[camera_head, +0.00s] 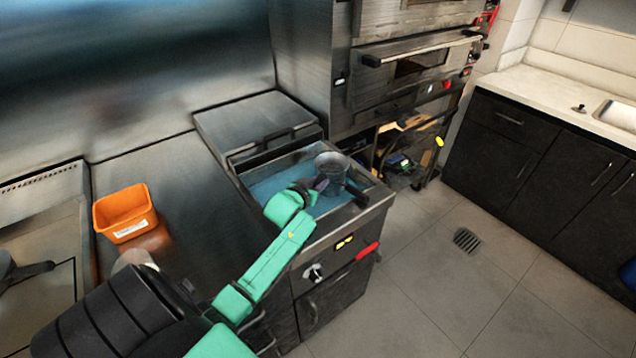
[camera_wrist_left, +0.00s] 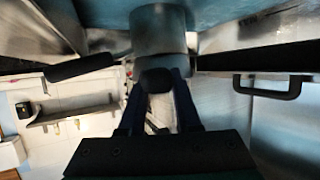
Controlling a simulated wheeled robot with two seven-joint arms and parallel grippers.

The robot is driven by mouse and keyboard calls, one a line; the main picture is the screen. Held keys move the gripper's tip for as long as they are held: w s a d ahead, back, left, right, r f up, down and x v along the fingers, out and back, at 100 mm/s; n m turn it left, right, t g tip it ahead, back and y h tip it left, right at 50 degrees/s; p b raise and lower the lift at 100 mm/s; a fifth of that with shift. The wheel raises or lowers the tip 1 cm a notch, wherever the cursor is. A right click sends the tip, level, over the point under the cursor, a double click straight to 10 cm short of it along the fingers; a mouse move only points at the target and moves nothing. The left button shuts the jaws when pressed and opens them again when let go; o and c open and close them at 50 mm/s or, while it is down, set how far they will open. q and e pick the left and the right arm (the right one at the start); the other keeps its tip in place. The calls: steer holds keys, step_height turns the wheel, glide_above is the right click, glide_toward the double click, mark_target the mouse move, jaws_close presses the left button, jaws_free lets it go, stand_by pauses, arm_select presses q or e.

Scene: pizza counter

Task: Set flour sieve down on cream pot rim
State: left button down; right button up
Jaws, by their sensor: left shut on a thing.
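My left gripper (camera_head: 318,184) is shut on a black handle, seen end-on in the left wrist view (camera_wrist_left: 155,80). The handle runs to a grey round metal vessel, which I take for the flour sieve (camera_head: 332,162). It is over the blue basin at the right of the steel counter. In the left wrist view a darker metal band (camera_wrist_left: 163,66) lies against a paler cylinder (camera_wrist_left: 158,28), likely the cream pot. A second black handle (camera_head: 356,195) sticks out to the right. The two vessels overlap closely; I cannot tell whether they touch. My right gripper is out of view.
An orange tub (camera_head: 124,212) stands on the steel counter at left. The blue basin (camera_head: 273,183) has a steel rim around it. An oven (camera_head: 415,75) stands behind. The floor at right (camera_head: 440,270) is clear.

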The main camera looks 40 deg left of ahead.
arm_select(q)
steer(key=c, duration=0.5)
jaws_free()
steer(key=v, duration=1.4)
steer(key=shift+s+r+b, duration=0.25)
steer(key=shift+b, duration=0.15)
steer(key=shift+f, duration=0.1)
